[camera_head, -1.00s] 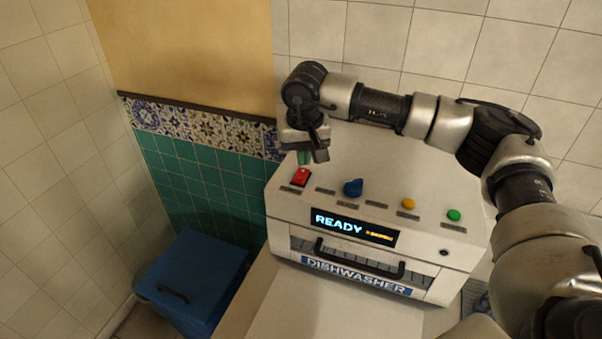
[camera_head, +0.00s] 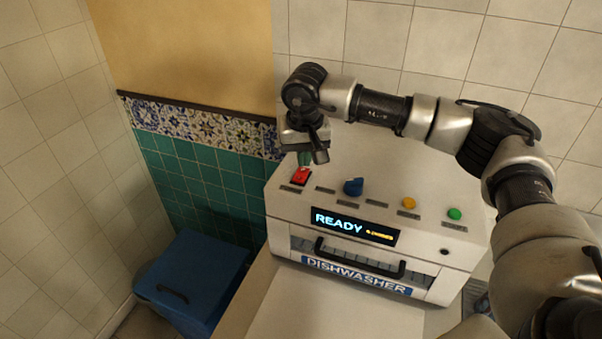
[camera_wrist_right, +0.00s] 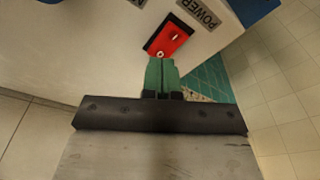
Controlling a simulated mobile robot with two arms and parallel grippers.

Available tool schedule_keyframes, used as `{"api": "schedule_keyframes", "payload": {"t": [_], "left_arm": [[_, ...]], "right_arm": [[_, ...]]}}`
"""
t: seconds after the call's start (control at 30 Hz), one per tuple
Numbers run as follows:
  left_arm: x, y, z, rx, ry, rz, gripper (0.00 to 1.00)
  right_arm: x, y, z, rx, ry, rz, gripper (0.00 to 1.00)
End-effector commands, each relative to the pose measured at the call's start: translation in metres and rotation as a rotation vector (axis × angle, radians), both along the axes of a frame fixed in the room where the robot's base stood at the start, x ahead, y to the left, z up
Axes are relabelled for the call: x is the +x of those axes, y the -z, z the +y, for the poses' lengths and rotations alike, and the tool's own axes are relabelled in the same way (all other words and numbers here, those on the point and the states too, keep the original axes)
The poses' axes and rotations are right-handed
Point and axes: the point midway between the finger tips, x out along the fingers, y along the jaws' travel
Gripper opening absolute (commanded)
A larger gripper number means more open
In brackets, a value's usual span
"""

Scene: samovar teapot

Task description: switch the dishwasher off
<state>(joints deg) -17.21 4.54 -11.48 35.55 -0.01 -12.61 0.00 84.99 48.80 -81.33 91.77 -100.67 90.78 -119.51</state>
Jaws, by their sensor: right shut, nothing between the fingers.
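The dishwasher (camera_head: 283,208) is a white box with a sloping top panel. Its display (camera_head: 352,226) reads READY. A red rocker switch (camera_head: 301,176) sits at the panel's left end. In the right wrist view the red switch (camera_wrist_right: 168,39) shows I and O marks, beside a POWER label (camera_wrist_right: 198,14). My right gripper (camera_head: 305,160) is above the switch, pointing down. Its green fingertips (camera_wrist_right: 161,75) are shut together with nothing between them, right by the O end of the switch. I cannot tell whether they touch it. My left gripper is not in view.
A blue knob (camera_head: 353,187), a yellow button (camera_head: 409,203) and a green button (camera_head: 454,214) sit right of the switch. The dishwasher's front has a dark handle (camera_head: 358,257). A blue bin (camera_head: 195,280) stands at the left. Tiled walls rise behind.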

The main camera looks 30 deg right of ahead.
Motion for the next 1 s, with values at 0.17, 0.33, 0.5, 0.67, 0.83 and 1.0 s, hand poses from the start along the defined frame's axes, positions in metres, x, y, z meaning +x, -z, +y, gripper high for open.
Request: {"api": "schedule_keyframes", "payload": {"t": [0.17, 0.33, 0.5, 0.67, 0.83, 1.0], "left_arm": [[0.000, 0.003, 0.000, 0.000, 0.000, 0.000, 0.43], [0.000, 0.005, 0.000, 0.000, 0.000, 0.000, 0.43], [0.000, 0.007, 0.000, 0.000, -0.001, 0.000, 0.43], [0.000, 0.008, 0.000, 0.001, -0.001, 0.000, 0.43], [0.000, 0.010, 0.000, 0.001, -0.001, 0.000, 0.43], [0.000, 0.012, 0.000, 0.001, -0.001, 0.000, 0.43]], "right_arm": [[0.000, 0.003, 0.000, 0.000, 0.000, 0.000, 0.00], [0.000, 0.006, 0.000, 0.000, 0.000, 0.000, 0.00], [0.000, 0.009, 0.000, 0.000, 0.000, 0.000, 0.00], [0.000, 0.011, 0.000, 0.000, 0.000, 0.000, 0.00], [0.000, 0.014, 0.000, 0.000, 0.000, 0.000, 0.00], [0.000, 0.016, 0.000, 0.000, 0.000, 0.000, 0.00]]}}
